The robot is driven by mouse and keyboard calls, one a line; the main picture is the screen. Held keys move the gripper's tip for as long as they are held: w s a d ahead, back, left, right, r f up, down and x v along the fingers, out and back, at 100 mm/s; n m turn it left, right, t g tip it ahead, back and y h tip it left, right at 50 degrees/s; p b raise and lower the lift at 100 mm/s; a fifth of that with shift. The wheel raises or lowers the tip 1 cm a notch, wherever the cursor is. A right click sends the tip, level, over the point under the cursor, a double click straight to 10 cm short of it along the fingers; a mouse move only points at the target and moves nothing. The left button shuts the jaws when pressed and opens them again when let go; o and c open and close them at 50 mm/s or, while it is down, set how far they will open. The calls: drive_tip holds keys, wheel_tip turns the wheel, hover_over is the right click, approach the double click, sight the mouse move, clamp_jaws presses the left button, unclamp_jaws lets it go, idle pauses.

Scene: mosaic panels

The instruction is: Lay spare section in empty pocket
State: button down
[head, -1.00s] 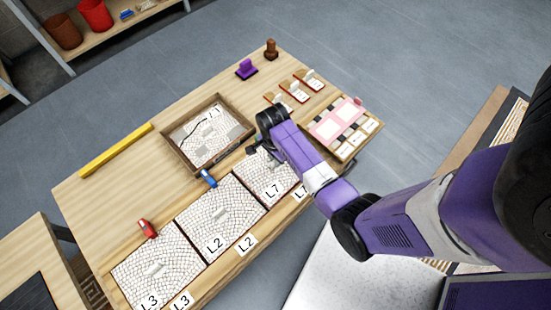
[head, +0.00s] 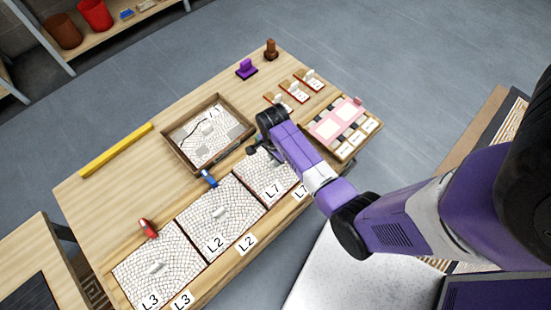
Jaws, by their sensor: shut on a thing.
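The mosaic section marked L7 (head: 276,180) lies at the right end of the row, level with its neighbour as far as I can see. My gripper (head: 254,149) is low over its far part. It is shut, seemingly on this section, but my arm hides the grip and much of the panel. Sections L2 (head: 217,230) and L3 (head: 150,285) lie to the left in the same row, each with a pale bar handle. Matching labels L2, L3 and L7 stand on the front rail. No bare pocket shows in the row.
Behind the row is a wooden tray (head: 170,146) holding a grey-patched panel. A blue clamp (head: 208,178) and red clamp (head: 147,229) sit at the row's back edge. A pink-topped box (head: 347,150) stands right. A yellow bar (head: 115,151) lies at left.

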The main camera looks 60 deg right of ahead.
drive_tip(key=shift+f+b, duration=0.5)
drive_tip(key=shift+f, duration=0.3)
drive_tip(key=c, duration=1.4)
unclamp_jaws()
drive_tip(key=shift+a+r+p, duration=0.15)
drive_tip(key=shift+r+p, duration=0.3)
drive_tip(key=shift+r, duration=3.45)
